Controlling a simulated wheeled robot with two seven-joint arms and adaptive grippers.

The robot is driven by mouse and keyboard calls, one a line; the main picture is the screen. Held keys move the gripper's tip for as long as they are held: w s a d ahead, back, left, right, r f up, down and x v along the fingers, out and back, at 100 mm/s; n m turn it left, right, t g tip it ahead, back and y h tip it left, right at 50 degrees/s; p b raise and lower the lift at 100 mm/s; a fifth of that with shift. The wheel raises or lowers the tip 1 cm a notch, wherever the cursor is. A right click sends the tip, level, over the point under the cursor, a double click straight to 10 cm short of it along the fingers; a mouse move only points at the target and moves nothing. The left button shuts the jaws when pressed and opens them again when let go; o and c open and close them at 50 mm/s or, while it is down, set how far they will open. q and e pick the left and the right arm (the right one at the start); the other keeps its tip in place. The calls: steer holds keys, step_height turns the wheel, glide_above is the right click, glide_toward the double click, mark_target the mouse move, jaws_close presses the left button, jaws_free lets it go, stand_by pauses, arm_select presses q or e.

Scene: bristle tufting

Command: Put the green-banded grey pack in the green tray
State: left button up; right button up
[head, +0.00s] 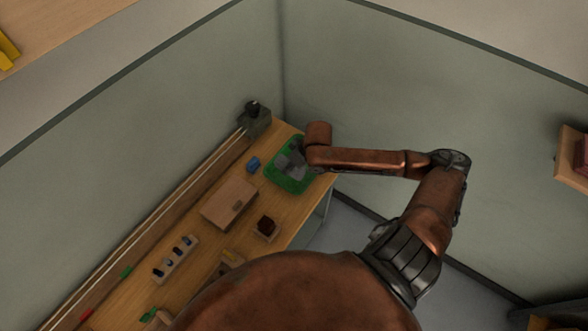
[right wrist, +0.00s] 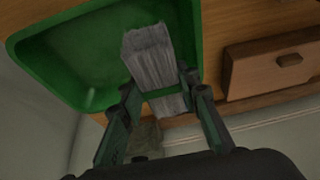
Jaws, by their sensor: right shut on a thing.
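The green tray (head: 283,183) lies at the far right end of the wooden bench in the head view. In the right wrist view the tray (right wrist: 70,65) fills the upper left. My right gripper (head: 297,158) is over the tray. In the right wrist view my right gripper (right wrist: 156,92) is shut on the grey pack (right wrist: 147,55), a bundle of fine bristles. The pack shows in front of the tray, near its rim; I cannot tell whether it touches the tray floor. My left gripper is not in view.
A wooden box (head: 229,203) and a small blue block (head: 253,164) are beside the tray. A long rail (head: 160,200) with a grey end fixture (head: 254,121) runs along the wall.

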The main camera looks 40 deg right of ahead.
steer(key=d+f, duration=0.1)
steer(key=w+f, duration=0.1)
steer(key=d+f, duration=0.1)
steer(key=f, duration=0.1)
steer(key=shift+w+d, duration=0.3)
steer(key=shift+w, duration=0.05)
steer(key=shift+d+f+b, duration=0.1)
steer(key=shift+f+b, duration=0.4)
steer(key=shift+f, duration=1.1)
steer(key=shift+f, duration=0.1)
steer(key=o, duration=1.2)
steer(key=p+v, duration=0.2)
steer(key=v, duration=1)
steer(key=shift+w, duration=0.1)
